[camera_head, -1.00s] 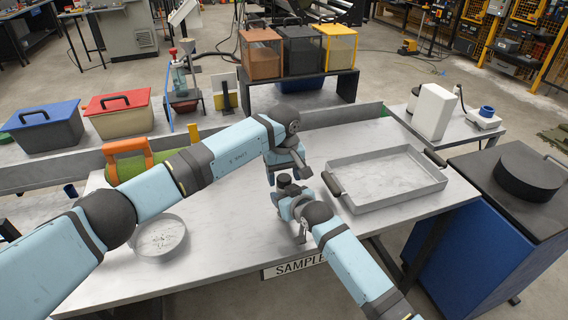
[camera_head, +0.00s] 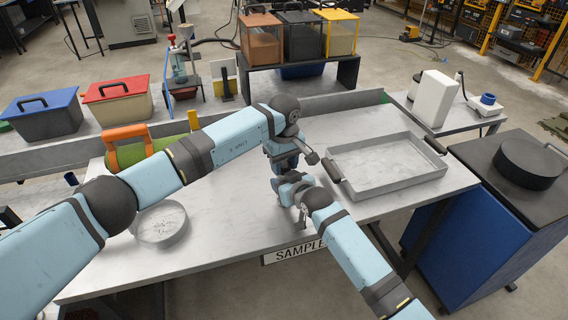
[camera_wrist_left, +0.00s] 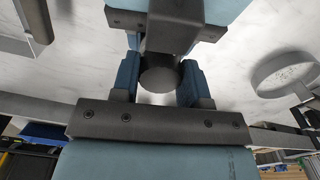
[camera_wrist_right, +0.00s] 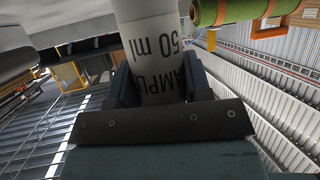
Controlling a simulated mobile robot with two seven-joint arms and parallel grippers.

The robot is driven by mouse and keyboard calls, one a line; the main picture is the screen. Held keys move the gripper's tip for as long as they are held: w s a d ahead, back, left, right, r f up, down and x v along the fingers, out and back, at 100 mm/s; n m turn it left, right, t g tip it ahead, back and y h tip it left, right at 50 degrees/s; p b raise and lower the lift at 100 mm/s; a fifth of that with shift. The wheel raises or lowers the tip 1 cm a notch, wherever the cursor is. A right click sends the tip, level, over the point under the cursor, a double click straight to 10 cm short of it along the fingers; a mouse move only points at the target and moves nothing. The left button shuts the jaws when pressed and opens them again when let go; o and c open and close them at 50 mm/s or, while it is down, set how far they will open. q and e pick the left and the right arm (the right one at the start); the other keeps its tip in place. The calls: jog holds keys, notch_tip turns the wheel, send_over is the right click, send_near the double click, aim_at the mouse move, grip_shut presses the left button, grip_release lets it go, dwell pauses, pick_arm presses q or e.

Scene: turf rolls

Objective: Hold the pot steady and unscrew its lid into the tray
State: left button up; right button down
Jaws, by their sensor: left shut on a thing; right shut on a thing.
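The pot (camera_wrist_right: 155,50) is a pale cylinder with dark print including "50 ml"; in the right wrist view it stands between the fingers of my right gripper (camera_wrist_right: 152,88), which is shut on it. My left gripper (camera_wrist_left: 160,82) is shut on the dark round lid (camera_wrist_left: 160,76), seen between its blue fingers in the left wrist view. In the head view my left gripper (camera_head: 284,160) is directly above my right gripper (camera_head: 294,190); together they hide the pot and lid. The metal tray (camera_head: 400,184), with dark handles, lies empty to their right on the table.
A round shallow dish (camera_head: 160,240) sits at the table's left front. A green roll with an orange handle (camera_head: 128,145) lies behind my left arm. A rack with several bins (camera_head: 300,40) stands behind the table. Table surface in front of the dish and grippers is clear.

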pick_arm(q)
jog(key=shift+n, duration=0.6)
jog(key=o, duration=1)
jog(key=shift+r, duration=2.35)
jog(key=shift+c, duration=0.3)
notch_tip(320, 180, up, 3)
jog(key=m, duration=0.3)
jog(key=shift+f, duration=3.85)
